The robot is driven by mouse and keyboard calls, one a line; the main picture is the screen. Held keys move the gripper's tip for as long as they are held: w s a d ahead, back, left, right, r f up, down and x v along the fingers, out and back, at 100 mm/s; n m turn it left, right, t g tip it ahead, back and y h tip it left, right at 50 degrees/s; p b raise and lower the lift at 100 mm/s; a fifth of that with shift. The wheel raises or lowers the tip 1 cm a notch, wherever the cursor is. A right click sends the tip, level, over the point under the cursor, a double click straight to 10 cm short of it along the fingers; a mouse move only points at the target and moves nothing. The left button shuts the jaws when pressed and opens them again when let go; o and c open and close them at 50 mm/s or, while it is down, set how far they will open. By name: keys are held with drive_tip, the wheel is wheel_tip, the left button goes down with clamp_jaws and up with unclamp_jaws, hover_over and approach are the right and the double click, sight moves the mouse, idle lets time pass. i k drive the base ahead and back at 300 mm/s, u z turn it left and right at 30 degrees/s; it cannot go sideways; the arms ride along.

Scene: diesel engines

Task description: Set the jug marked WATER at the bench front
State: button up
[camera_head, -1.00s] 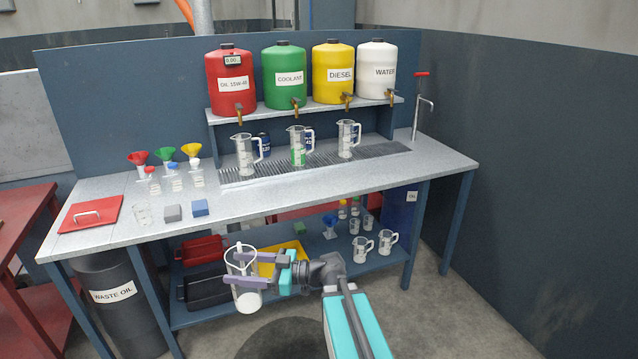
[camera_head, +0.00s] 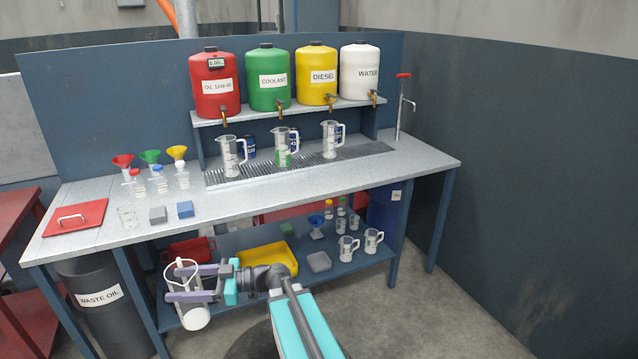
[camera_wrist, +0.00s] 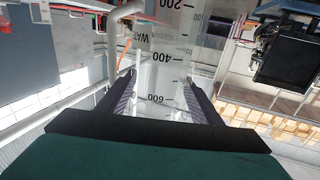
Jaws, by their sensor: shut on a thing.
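My gripper (camera_head: 195,283) is shut on a clear measuring jug (camera_head: 194,316) with a white rim and base. In the wrist view the jug (camera_wrist: 165,75) fills the space between the fingers. It shows marks 400 and 600, and part of a label beginning "WA". In the head view the jug hangs upright, low in front of the bench (camera_head: 330,175), below the level of its top. The bench's front strip is bare to the right of the blue block. My fingers cover part of the jug's side.
Several jugs, one at the right (camera_head: 331,140), stand on the drain grille (camera_head: 360,152) under the dispensers. A red lid (camera_head: 76,218), a grey block (camera_head: 157,215) and a blue block (camera_head: 185,209) lie at the front left. The lower shelf (camera_head: 345,268) holds trays and small jugs.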

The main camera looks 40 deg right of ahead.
sight(317, 185)
drive_tip(key=z, duration=0.05)
drive_tip(key=i, duration=1)
drive_tip(key=u, duration=0.05)
